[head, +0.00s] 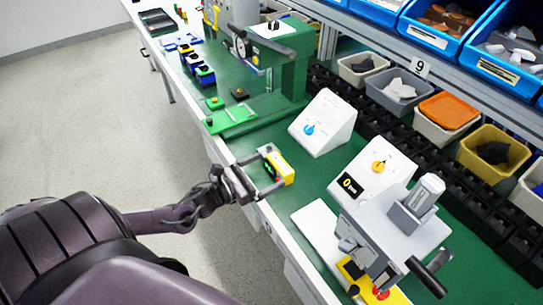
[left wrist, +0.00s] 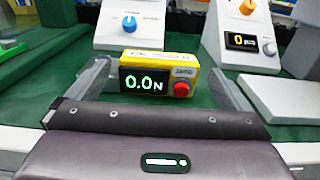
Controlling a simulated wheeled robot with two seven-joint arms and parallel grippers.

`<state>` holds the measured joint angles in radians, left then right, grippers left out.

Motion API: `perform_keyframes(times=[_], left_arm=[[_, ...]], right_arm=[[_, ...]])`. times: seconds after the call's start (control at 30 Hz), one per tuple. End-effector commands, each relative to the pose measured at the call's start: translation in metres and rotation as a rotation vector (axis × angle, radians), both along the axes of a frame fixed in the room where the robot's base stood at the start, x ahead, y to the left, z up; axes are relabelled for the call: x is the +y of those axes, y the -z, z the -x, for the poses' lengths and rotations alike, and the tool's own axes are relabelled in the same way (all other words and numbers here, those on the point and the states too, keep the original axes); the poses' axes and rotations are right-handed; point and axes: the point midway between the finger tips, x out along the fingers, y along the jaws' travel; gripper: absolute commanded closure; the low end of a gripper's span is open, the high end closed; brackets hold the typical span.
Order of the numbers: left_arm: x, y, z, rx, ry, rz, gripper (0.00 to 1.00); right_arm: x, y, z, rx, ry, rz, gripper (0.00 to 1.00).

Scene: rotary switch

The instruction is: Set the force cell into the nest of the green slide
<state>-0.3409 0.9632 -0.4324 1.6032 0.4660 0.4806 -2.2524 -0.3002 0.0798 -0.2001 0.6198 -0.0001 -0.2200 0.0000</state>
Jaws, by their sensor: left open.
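The force cell (head: 281,165) is a yellow box standing on the green bench top near its front edge. In the left wrist view the force cell (left wrist: 190,73) shows a black display reading 0.0 N and a red button. My left gripper (head: 269,174) is open, with its fingers on either side of the force cell; I see no finger pressed on it. The green slide (head: 230,119) is a bright green plate farther back along the bench, by the green press. Its nest is too small to make out. My right gripper is out of view.
The green press (head: 290,75) stands behind the slide. A white box with a blue knob (head: 322,125) and one with an orange knob (head: 375,170) stand behind and right of the force cell. A grey machine (head: 400,235) is at front right. Bench between cell and slide looks clear.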

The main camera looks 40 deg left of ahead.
Motion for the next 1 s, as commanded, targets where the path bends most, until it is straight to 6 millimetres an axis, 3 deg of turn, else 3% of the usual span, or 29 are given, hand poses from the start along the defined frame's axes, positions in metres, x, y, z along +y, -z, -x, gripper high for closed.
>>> perform_keyframes(times=[0.2, 0.53, 0.87, 1.0], left_arm=[[-0.011, -0.005, -0.029, -0.004, -0.002, 0.002, 0.00], [-0.014, -0.003, -0.034, -0.001, 0.000, 0.000, 0.00], [-0.014, -0.004, -0.034, -0.001, 0.000, 0.000, 0.43], [-0.014, -0.005, -0.035, -0.004, -0.001, 0.000, 0.44]], right_arm=[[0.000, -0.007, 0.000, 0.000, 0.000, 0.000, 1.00], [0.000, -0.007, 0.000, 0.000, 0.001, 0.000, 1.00], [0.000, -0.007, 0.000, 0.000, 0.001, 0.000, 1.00], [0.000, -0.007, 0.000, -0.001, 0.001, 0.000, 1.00]])
